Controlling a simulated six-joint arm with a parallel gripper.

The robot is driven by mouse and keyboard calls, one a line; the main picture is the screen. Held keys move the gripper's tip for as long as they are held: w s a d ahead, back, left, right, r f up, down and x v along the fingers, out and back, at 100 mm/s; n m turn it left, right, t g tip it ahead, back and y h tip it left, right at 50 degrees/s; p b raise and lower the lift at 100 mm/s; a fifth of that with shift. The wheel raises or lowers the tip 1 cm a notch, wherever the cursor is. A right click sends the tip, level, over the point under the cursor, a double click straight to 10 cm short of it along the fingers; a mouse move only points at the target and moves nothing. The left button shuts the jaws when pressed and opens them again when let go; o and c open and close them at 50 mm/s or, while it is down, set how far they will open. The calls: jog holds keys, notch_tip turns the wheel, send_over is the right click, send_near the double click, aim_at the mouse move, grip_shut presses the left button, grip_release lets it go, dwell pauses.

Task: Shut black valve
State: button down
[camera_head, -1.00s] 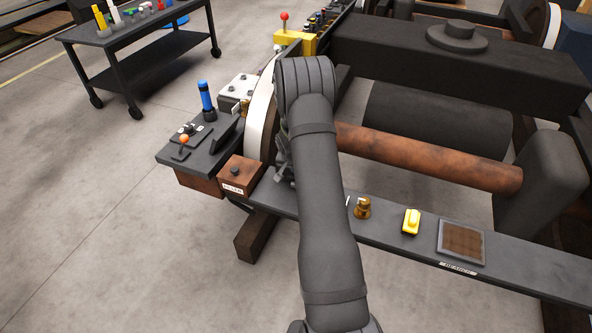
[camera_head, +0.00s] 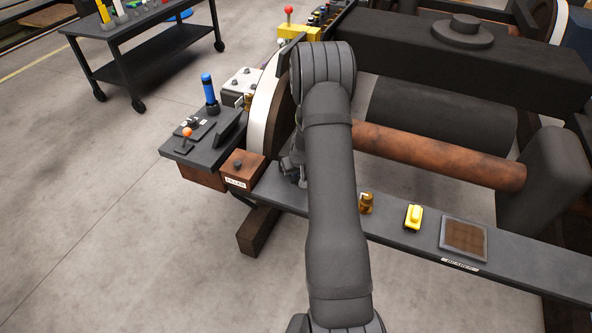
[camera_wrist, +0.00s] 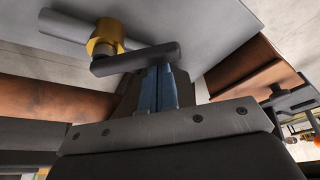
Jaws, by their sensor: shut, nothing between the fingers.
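In the wrist view, the black valve handle (camera_wrist: 135,59) is a flat dark bar joined to a brass valve body (camera_wrist: 104,38) on a grey pipe (camera_wrist: 70,28). My gripper (camera_wrist: 165,72) has its blue fingers shut together with nothing between them. The fingertips are right at the right part of the handle, in front of or below it; I cannot tell whether they touch. In the head view my arm hides the handle, and the gripper is mostly hidden behind the arm.
A dark beam (camera_head: 530,272) carries a brass fitting (camera_head: 366,204), a yellow switch (camera_head: 413,217) and a framed brown panel (camera_head: 464,238). Left of my arm are a brown box (camera_head: 242,168) and a control shelf (camera_head: 205,150).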

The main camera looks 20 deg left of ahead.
jog(key=n, duration=0.1)
jog(key=s+d+n, duration=0.1)
jog(key=n, duration=0.1)
jog(key=n+g+y, duration=0.1)
jog(key=shift+s+d+n, duration=0.3)
jog(key=shift+s+d, duration=0.05)
jog(key=shift+s, duration=0.05)
jog(key=n, duration=0.1)
jog(key=d+n+g, duration=0.1)
jog(key=n, duration=0.1)
jog(key=shift+s+d, duration=0.2)
jog(key=shift+s, duration=0.2)
jog(key=shift+d, duration=0.1)
jog(key=shift+s+d, duration=0.15)
jog(key=shift+d, duration=0.25)
jog(key=v, duration=1)
jog(key=shift+w, duration=0.25)
